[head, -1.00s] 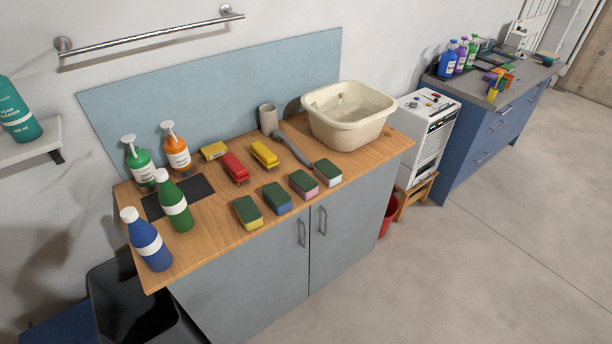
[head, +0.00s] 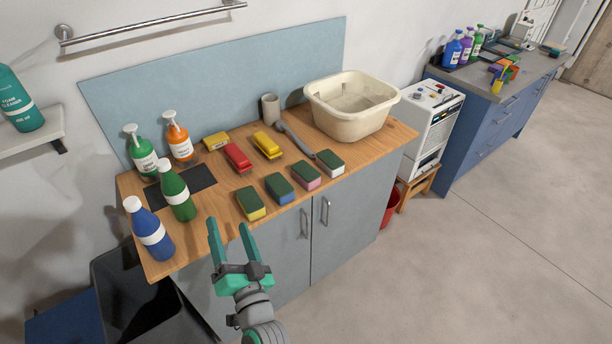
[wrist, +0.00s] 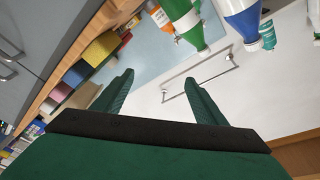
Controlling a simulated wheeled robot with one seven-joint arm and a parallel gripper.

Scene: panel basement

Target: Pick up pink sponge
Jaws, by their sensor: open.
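The pink sponge (head: 306,178) has a dark green top and lies on the wooden counter. It sits in a row of sponges, between the blue one (head: 280,189) and the white one (head: 330,163). My gripper (head: 230,232) is open and empty in front of the counter's front edge, to the left of and nearer than the pink sponge. In the wrist view my gripper's two green fingers (wrist: 160,95) are spread apart with nothing between them. The sponge row shows at the left of the wrist view, tilted, with a pink side (wrist: 60,92) visible.
A yellow sponge (head: 251,204) ends the row. Blue (head: 149,229) and green (head: 177,192) bottles stand at the left. A red stapler-like item (head: 237,158), a brush (head: 294,139) and a cream basin (head: 350,107) are behind the row. Floor at right is clear.

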